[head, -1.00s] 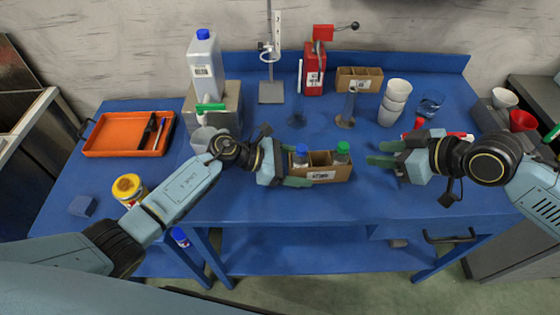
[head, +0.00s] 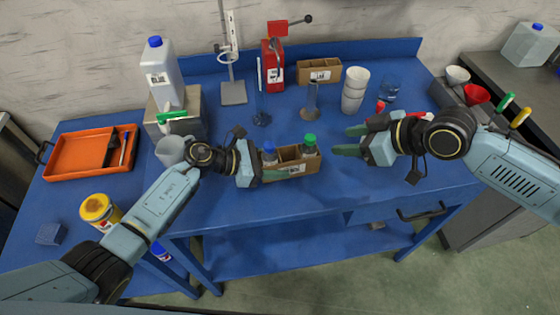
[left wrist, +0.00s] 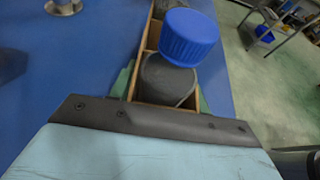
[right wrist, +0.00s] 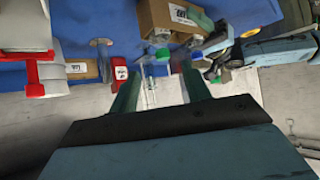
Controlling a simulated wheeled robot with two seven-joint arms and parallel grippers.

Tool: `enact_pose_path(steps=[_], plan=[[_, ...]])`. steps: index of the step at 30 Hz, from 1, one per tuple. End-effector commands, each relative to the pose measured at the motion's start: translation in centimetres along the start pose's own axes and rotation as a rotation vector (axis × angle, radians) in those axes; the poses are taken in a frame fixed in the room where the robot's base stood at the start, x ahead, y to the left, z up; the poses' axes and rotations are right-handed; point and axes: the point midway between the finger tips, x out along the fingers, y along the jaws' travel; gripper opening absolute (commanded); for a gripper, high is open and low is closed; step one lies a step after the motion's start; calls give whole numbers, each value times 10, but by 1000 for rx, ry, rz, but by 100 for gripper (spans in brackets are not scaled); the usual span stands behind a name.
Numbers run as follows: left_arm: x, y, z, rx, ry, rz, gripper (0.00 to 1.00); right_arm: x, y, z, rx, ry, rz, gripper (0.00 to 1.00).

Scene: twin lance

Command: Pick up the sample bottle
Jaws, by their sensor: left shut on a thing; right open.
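A small cardboard box (head: 312,163) stands near the table's front edge. It holds a blue-capped bottle (head: 269,148) at its left end and a green-capped bottle (head: 309,142) at its right end, both upright. I cannot tell which is the sample bottle. My left gripper (head: 272,165) is shut on the box's left end. In the left wrist view, its green fingers lie outside the box walls, either side of the blue-capped bottle (left wrist: 187,38). My right gripper (head: 352,141) is open and empty, right of the box and apart from it.
A large blue-capped bottle (head: 160,72) stands on a grey block. Stacked white cups (head: 354,90), a measuring cylinder (head: 312,98) and another cardboard box (head: 319,70) stand behind. The table's front strip is clear.

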Motion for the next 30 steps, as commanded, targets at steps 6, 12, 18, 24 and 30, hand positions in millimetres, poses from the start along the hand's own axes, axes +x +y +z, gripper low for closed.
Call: enact_pose_path(steps=[6, 12, 18, 24, 30], plan=[[0, 0, 0, 0, 0, 0, 25, 9, 26, 4, 51, 106, 109, 47], [0, 0, 0, 0, 0, 0, 25, 13, 53, 12, 85, 321, 224, 47], [0, 0, 0, 0, 0, 0, 25, 12, 47, 26, 57, 519, 197, 47], [0, 0, 0, 0, 0, 0, 25, 10, 20, 43, 20, 629, 79, 47], [0, 0, 0, 0, 0, 0, 25, 11, 3, 51, 2, 663, 1, 47]])
